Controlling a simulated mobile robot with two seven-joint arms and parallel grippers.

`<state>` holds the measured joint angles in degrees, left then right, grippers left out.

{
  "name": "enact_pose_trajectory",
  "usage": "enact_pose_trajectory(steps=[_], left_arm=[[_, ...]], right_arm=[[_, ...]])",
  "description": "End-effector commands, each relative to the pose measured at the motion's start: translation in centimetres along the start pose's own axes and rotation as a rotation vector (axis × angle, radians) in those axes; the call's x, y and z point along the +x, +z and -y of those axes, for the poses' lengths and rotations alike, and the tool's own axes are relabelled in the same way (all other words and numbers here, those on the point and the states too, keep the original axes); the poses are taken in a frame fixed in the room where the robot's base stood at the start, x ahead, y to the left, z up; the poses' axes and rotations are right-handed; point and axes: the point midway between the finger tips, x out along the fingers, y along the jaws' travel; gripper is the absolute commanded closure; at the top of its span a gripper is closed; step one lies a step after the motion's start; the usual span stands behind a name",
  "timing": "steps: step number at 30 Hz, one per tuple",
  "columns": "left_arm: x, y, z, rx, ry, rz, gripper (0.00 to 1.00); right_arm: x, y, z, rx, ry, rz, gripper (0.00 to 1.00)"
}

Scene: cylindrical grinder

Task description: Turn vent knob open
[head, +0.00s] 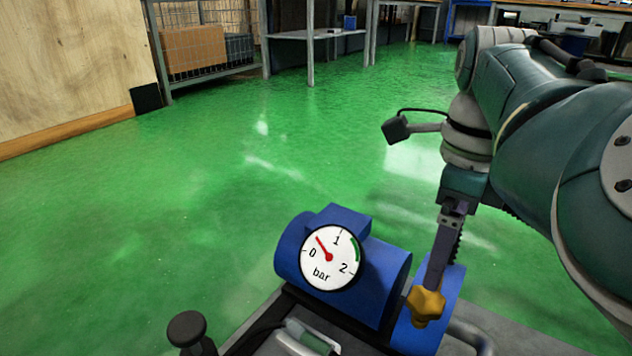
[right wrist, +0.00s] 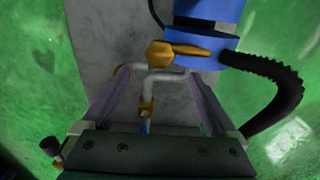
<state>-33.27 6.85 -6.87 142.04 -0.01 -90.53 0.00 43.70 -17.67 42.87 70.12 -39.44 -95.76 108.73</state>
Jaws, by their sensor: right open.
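The vent knob appears to be the yellow lobed knob (head: 425,306) at the right end of the blue cylinder unit (head: 389,270). It also shows in the right wrist view (right wrist: 160,53), beside the blue body, with a yellow bar running right. My right gripper (head: 432,284) reaches down to the knob from above. In the right wrist view its two fingers (right wrist: 155,84) are spread, with the knob near the fingertips; I cannot tell whether they touch it. A round gauge (head: 332,257) on the unit reads low, between 0 and 1 bar. My left gripper is not in view.
A bent grey pipe (right wrist: 149,88) with a brass fitting (right wrist: 146,107) runs between the fingers. A black ribbed hose (right wrist: 285,85) curves at the right. A black round knob (head: 186,328) stands at the front left. The green floor (head: 230,140) behind is clear.

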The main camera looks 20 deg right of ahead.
Motion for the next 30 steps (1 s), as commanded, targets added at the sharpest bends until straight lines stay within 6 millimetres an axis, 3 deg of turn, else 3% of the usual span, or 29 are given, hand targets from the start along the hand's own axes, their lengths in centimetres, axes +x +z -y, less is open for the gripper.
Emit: enact_pose_trajectory(steps=[8,19,23,30], left_arm=[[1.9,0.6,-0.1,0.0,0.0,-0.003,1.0],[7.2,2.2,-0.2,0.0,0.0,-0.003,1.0],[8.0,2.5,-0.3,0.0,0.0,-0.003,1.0],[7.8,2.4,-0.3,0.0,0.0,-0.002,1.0]], right_arm=[[2.4,0.1,-0.1,0.004,0.003,0.001,0.06],[9.2,0.1,-0.1,0.003,0.002,0.001,0.06],[10.1,0.1,-0.1,0.003,0.002,0.001,0.06],[10.0,0.1,-0.1,0.003,0.002,0.002,0.06]])
